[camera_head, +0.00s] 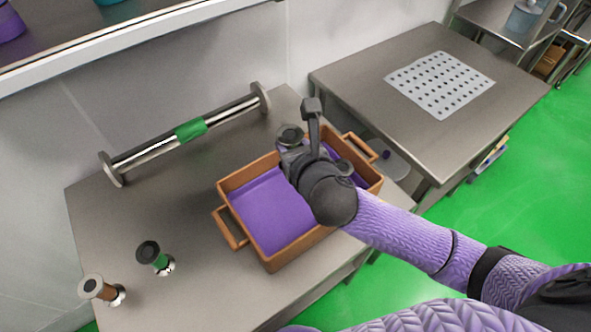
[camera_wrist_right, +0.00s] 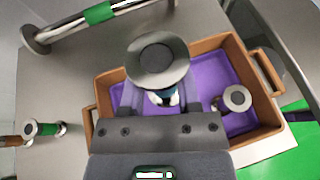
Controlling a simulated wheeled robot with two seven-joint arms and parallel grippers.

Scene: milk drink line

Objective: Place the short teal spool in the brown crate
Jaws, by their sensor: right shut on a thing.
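My right gripper (camera_head: 297,158) is over the brown crate (camera_head: 228,190), shut on an upright spool with a wide grey top disc (camera_head: 290,134). In the right wrist view the same spool (camera_wrist_right: 157,58) sits between the fingers. A little blue-teal shows below its disc, and the rest is hidden. The crate (camera_wrist_right: 112,150) has a purple inside and lies under the spool. I cannot tell how far the spool's foot is above the crate floor. My left gripper is not in view.
Another grey-topped spool (camera_wrist_right: 236,98) stands in the crate's right part. A green spool (camera_head: 153,254) and a brown spool (camera_head: 102,289) stand at the table's front left. A metal bar with a green sleeve (camera_head: 190,130) is behind the crate. A perforated plate (camera_head: 438,85) lies on the right table.

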